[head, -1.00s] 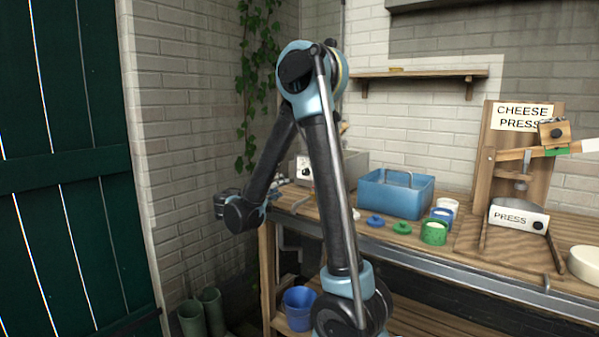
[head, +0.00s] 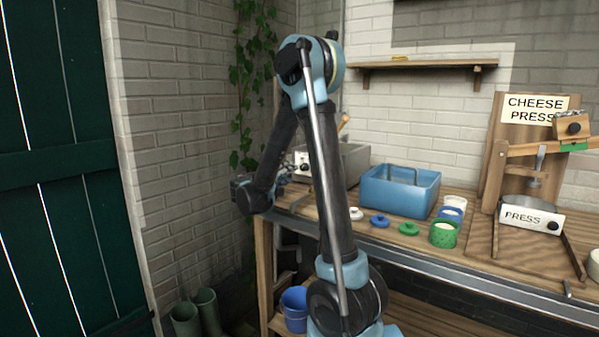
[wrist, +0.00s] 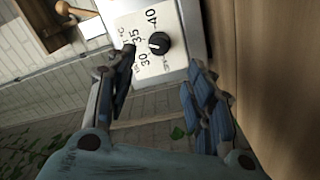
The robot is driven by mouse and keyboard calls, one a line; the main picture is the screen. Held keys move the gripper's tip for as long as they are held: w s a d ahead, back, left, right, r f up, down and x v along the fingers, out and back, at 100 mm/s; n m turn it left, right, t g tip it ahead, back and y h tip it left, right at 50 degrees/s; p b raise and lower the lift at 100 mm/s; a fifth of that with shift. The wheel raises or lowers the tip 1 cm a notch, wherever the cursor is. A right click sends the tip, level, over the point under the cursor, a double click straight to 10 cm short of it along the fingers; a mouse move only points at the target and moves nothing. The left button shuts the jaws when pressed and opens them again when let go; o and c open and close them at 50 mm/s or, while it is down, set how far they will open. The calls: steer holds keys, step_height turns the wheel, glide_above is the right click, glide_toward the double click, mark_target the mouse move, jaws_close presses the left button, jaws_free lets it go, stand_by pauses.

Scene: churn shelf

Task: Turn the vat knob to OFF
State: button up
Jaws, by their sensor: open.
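The vat (head: 354,160) is a grey metal box at the left end of the bench, partly behind my arm. Its white front panel (wrist: 136,22) fills the top of the wrist view, with the printed numbers 30, 35 and 40. The black round vat knob (wrist: 159,43) sits on that panel beside the numbers. A small pale mark shows on the knob, but its exact setting is hard to tell. My gripper (wrist: 165,85) is open and empty, with its fingers apart and the knob ahead between them. In the head view the gripper (head: 283,178) is close to the vat's front.
A blue tub (head: 400,192) and several small lids and cups stand on the bench (head: 380,245) right of my arm. The cheese press (head: 530,217) stands farther right. A blue bucket (head: 296,309) and green boots (head: 196,318) are below.

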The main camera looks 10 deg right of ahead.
steer(key=x, duration=0.9)
steer(key=c, duration=1.1)
